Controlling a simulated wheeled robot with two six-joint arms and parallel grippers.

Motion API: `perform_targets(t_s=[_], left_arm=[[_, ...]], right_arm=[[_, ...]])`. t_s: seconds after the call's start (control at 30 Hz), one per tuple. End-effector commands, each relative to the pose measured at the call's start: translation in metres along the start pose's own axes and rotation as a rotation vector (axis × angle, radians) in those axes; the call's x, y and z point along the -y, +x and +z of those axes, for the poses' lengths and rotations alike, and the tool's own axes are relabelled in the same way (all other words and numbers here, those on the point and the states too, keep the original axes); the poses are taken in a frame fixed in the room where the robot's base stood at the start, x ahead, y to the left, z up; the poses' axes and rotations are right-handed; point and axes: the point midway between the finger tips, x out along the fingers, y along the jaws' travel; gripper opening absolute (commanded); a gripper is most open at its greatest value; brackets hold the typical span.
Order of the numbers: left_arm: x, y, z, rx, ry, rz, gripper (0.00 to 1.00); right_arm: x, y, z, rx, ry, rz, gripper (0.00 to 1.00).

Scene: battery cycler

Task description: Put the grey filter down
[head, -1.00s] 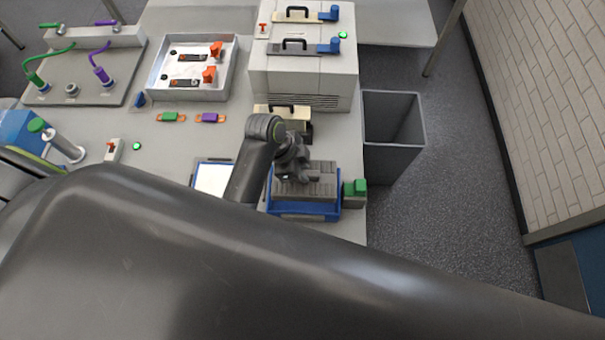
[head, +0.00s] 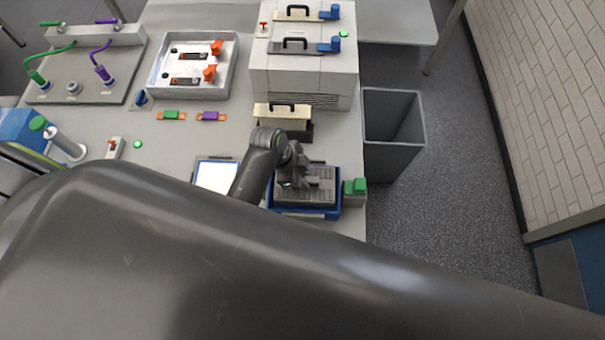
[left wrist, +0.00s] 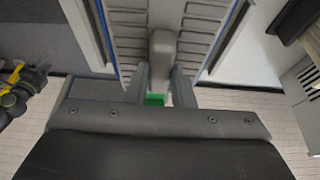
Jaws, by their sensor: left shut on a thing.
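The grey filter (head: 322,192), a ribbed slab, is within the outline of the blue tray (head: 300,215) near the table's right edge. I cannot tell whether it rests on the tray bottom. My left gripper (head: 300,180) is above the filter and shut on its grey handle. In the left wrist view the fingers (left wrist: 164,85) sit on both sides of the handle (left wrist: 163,52), with the ribbed filter top (left wrist: 128,38) behind.
A green-topped block (head: 355,190) stands right beside the tray. A cream-topped filter (head: 283,112) is behind my wrist, in front of the white machine (head: 303,75). A white-screened tablet (head: 215,176) lies left. A grey bin (head: 392,145) stands off the table's right edge.

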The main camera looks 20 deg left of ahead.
Motion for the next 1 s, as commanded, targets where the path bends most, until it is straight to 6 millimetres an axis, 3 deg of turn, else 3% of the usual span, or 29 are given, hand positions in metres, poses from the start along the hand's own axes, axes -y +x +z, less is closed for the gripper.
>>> perform_targets(t_s=[0.17, 0.2, 0.33, 0.67, 1.0], left_arm=[[0.001, 0.002, 0.001, -0.001, 0.001, -0.002, 0.00], [0.000, 0.002, 0.001, 0.000, 0.001, -0.001, 0.25], [0.000, 0.002, 0.001, 0.000, 0.001, -0.001, 0.42], [0.000, 0.000, 0.000, 0.000, 0.001, -0.001, 0.43], [0.001, -0.037, -0.002, 0.001, 0.002, -0.005, 0.43]], right_arm=[[0.000, 0.001, -0.003, -0.004, 0.000, 0.000, 0.49], [0.000, 0.001, -0.003, -0.004, -0.001, 0.000, 0.49], [0.000, 0.001, -0.004, -0.005, -0.001, 0.000, 0.49], [0.000, 0.000, -0.004, -0.006, -0.001, 0.000, 0.49], [0.001, 0.006, -0.004, -0.007, -0.001, 0.000, 0.49]])
